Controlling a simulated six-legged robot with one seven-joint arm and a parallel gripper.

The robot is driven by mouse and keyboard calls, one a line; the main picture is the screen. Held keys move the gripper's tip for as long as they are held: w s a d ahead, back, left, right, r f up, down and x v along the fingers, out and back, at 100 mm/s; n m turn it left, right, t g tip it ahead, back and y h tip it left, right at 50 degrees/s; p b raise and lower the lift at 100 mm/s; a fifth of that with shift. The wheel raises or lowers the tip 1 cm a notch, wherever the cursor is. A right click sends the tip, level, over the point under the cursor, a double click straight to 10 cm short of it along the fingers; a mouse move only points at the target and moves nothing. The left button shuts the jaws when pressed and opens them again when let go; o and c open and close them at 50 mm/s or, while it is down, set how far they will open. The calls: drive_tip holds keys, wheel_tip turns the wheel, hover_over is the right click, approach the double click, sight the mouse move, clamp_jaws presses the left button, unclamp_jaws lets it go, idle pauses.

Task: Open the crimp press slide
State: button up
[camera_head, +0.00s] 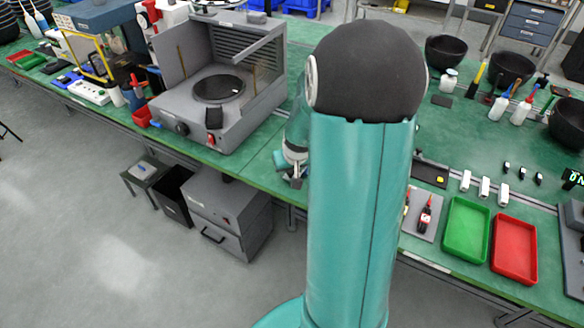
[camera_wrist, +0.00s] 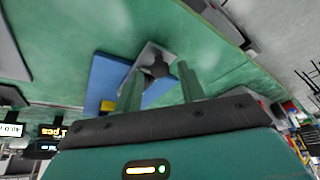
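In the wrist view, a device with a flat blue base (camera_wrist: 103,80) and a grey metal part (camera_wrist: 150,55) stands on the green bench; it looks like the crimp press with its slide. A small dark knob or block (camera_wrist: 157,69) sits at the grey part. My gripper (camera_wrist: 160,80) is open, its two green fingers apart, with the dark knob showing between them. Whether the fingers touch it, I cannot tell. A yellow piece (camera_wrist: 107,105) shows at the blue base's edge. In the head view my arm hides the press and most of my gripper.
On the green bench (camera_head: 460,138), a grey hooded station (camera_head: 232,118) stands left of my arm. Green (camera_head: 466,228) and red (camera_head: 515,247) trays and black bowls (camera_head: 446,53) stand to the right. A grey cabinet (camera_head: 228,210) is under the bench. The floor in front is clear.

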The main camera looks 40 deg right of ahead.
drive_tip(key=shift+r, duration=0.1)
drive_tip(key=v, duration=1.3)
drive_tip(key=shift+r, duration=0.35)
drive_tip(key=shift+a, duration=0.1)
drive_tip(key=s+a+r+n+y, duration=0.1)
drive_tip(key=s+a+r, duration=0.3)
drive_tip(key=a, duration=0.8)
drive_tip(key=s+a+r+n+t+y, duration=0.1)
drive_tip(key=s+a+r+n, duration=0.3)
drive_tip(key=a, duration=0.8)
drive_tip(key=shift+s+a+r, duration=0.25)
drive_tip(key=shift+s+r, duration=0.55)
drive_tip(key=shift+s, duration=0.2)
